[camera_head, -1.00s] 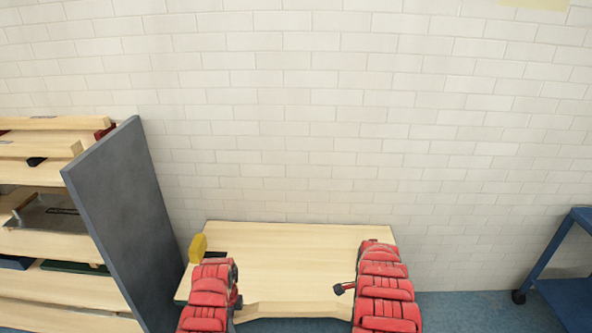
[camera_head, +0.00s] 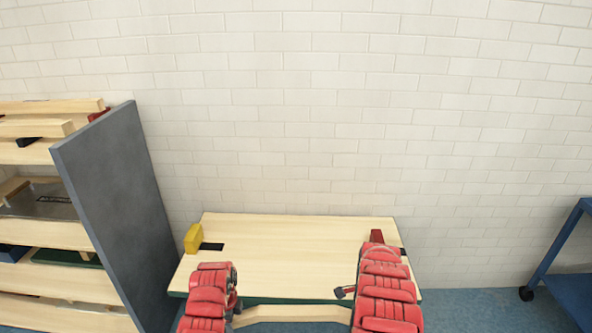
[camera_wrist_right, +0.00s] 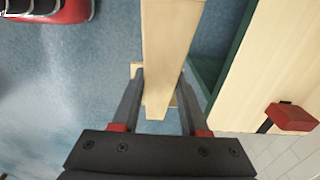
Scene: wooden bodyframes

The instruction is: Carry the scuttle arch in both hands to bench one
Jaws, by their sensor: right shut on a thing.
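The scuttle arch (camera_head: 290,314) is a pale wooden bar, seen low between my two arms in the head view, in front of the bench's near edge. In the right wrist view the arch (camera_wrist_right: 168,50) runs up from the jaws, with a short cross piece at its near end. My right gripper (camera_wrist_right: 159,95) is shut on it, a finger on each side. My left arm reaches the arch's left end in the head view, but its jaws are hidden. A pale wooden bench (camera_head: 300,250) stands against the wall; I cannot read which bench it is.
A yellow block (camera_head: 193,238) sits at the bench's left and a red block (camera_head: 377,237) at its right. A grey upright panel (camera_head: 118,205) and a loaded shelf rack (camera_head: 45,235) stand left. A blue trolley (camera_head: 560,255) stands right. The bench's middle is clear.

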